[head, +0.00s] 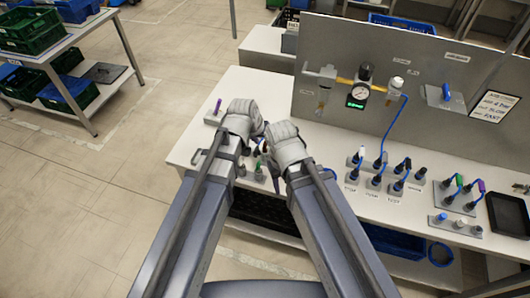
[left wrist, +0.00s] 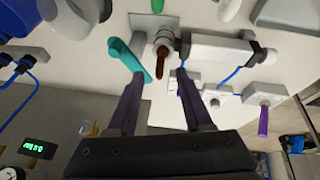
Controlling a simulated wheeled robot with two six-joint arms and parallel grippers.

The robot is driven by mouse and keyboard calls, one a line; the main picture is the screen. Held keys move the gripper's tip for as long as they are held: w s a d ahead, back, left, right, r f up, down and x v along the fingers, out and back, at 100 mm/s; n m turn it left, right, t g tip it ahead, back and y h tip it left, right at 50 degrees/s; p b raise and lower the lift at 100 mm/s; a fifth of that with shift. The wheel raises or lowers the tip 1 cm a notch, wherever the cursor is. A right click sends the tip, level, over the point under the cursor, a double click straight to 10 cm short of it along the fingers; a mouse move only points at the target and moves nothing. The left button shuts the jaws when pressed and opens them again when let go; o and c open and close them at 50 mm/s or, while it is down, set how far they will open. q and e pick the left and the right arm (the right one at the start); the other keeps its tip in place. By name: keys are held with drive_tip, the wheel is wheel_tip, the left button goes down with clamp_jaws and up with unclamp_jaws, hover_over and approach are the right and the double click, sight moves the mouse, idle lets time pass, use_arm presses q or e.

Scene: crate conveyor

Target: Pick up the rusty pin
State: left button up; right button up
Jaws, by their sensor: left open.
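The rusty pin (left wrist: 161,62) is a short brown-red rod standing out from a round grey socket in the left wrist view. My left gripper (left wrist: 154,74) is open, with its two dark fingers on either side of the pin's line and the pin showing between the tips. I cannot tell whether the fingers touch it. A teal bent handle (left wrist: 130,56) lies close by the left finger's tip. In the head view my left gripper (head: 242,125) is over the bench and hides the pin. My right gripper (head: 287,147) is beside it, with its fingers hidden.
The white bench (head: 235,88) carries a purple pin (left wrist: 263,121) in a small block. A white and grey long part (left wrist: 222,50) lies right of the pin. An upright panel (head: 430,70) with a gauge stands behind. Blue-cabled plugs (head: 378,180) occupy the bench at right.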

use_arm(q)
drive_tip(key=b+x, duration=0.1)
drive_tip(key=x, duration=0.1)
drive_tip(key=shift+f, duration=0.3)
drive_tip(key=shift+r, duration=0.1)
clamp_jaws()
